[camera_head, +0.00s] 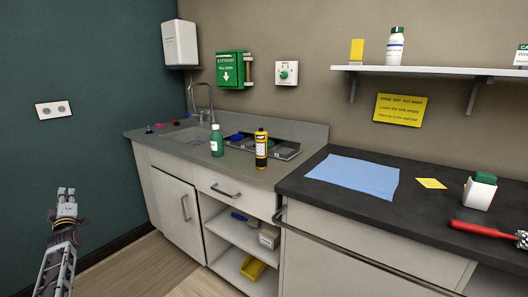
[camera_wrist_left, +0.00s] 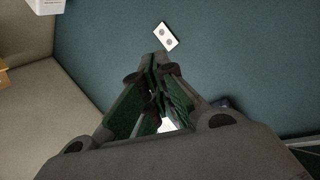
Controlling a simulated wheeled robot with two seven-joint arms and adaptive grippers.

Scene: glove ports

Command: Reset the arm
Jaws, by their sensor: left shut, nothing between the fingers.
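My left gripper (camera_head: 66,192) is at the lower left of the head view, pointing up, in front of the teal wall and well left of the sink cabinet. It is shut and empty. In the left wrist view the gripper (camera_wrist_left: 160,60) shows its fingers together, with the teal wall and a white wall socket beyond them. Nothing touches it. My right gripper is not in either view.
The grey sink counter (camera_head: 290,168) holds a green bottle (camera_head: 217,142), a yellow-and-black bottle (camera_head: 261,150) and a dark tray (camera_head: 284,149). The dark counter (camera_head: 330,203) at right carries a blue cloth (camera_head: 355,176). Below, the open shelves hold several items. Floor near my left gripper is clear.

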